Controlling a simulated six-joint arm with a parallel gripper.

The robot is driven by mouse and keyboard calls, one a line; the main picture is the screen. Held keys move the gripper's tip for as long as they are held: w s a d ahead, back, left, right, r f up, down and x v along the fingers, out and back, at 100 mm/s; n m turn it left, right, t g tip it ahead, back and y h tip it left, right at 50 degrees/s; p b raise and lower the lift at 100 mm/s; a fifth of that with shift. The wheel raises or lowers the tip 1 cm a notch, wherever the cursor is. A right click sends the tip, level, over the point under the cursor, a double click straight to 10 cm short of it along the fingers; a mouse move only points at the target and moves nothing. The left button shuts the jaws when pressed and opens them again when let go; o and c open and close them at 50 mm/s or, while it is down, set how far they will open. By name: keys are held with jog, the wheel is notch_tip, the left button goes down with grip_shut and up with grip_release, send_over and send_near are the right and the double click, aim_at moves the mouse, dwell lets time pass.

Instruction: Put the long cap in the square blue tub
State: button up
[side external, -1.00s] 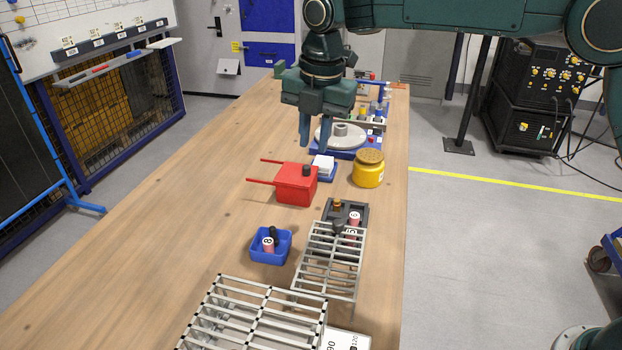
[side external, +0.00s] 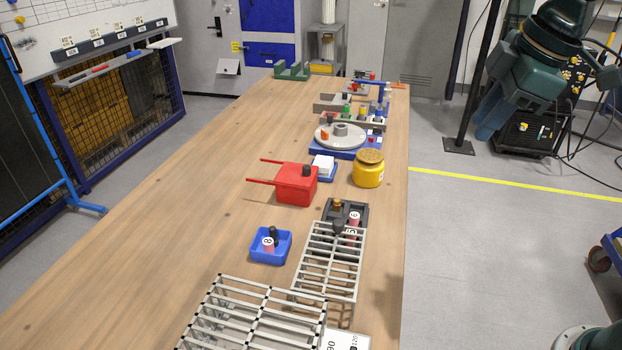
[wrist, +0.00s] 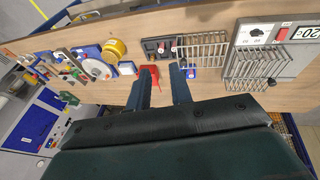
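The square blue tub (side external: 257,257) stands on the bench left of the grey wire rack; it also shows in the wrist view (wrist: 190,74). Inside it are a dark, upright cap-like piece (side external: 273,234) and a pink cylinder marked 8 (side external: 268,244). I cannot tell for sure which piece is the long cap. My gripper (side external: 489,125) is off the bench's right side, raised and tilted, far from the tub. In the wrist view its two fingers (wrist: 163,72) are apart with nothing between them.
A red box with two handles (side external: 296,186), a yellow jar (side external: 368,170) and a dark tray of labelled cylinders (side external: 361,215) stand near the tub. Grey wire racks (side external: 331,262) fill the front. A turntable (side external: 340,138) stands farther back. The left bench is clear.

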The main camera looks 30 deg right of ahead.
jog(key=s+d+f+m, duration=0.2)
jog(key=s+f+m, duration=0.1)
jog(key=s, duration=0.3)
jog(key=s+d+f+m+t, duration=0.1)
jog(key=s+d+f+m, duration=0.1)
jog(key=s+m, duration=0.4)
jog(key=shift+s+d+f+m+t+h, duration=0.3)
jog(key=shift+s+f, duration=0.2)
jog(key=shift+s, duration=0.2)
